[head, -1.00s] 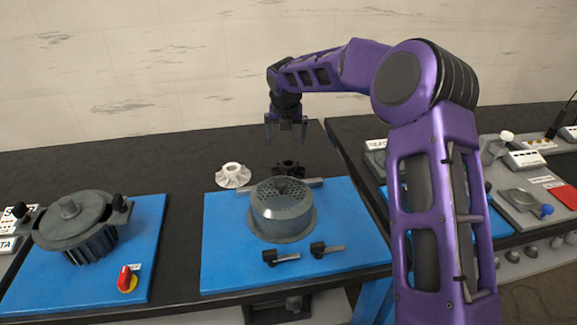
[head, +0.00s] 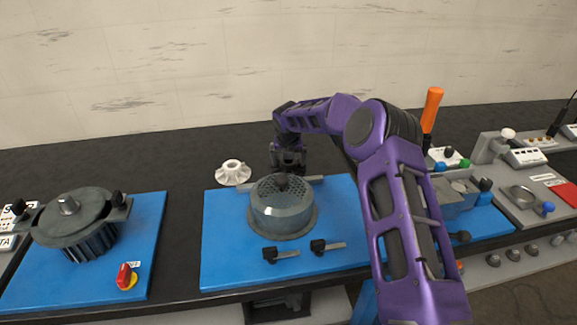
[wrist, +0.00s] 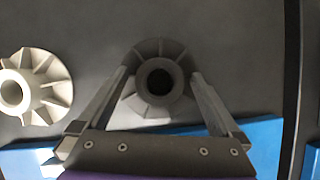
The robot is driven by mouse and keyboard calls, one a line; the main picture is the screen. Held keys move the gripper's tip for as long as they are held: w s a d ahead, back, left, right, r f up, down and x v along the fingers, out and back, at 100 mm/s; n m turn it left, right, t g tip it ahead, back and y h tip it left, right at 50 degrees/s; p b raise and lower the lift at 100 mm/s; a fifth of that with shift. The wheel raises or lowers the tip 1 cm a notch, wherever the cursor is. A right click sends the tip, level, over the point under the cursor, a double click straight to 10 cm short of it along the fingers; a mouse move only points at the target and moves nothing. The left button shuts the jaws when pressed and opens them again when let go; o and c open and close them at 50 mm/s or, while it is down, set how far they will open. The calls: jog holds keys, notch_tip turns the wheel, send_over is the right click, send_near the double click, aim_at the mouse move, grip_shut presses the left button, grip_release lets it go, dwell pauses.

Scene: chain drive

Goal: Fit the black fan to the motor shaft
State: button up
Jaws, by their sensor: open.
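The black fan (wrist: 136,90) lies hub-up on the dark tabletop in the wrist view, with vanes around a round bore. My gripper (wrist: 160,78) is open, its two fingers on either side of the fan's hub; I cannot tell whether they touch it. In the head view my gripper (head: 288,168) is low behind the perforated grey cover, and the black fan is hidden there.
A white fan (head: 233,173) lies left of my gripper and also shows in the wrist view (wrist: 38,85). The perforated grey cover (head: 282,210) stands on the middle blue board (head: 225,255) with two black-handled clamps in front. A red knob (head: 125,277) is on the left board.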

jog(key=shift+w+f, duration=0.1)
jog(key=shift+f, duration=0.15)
jog(key=c, duration=1.5)
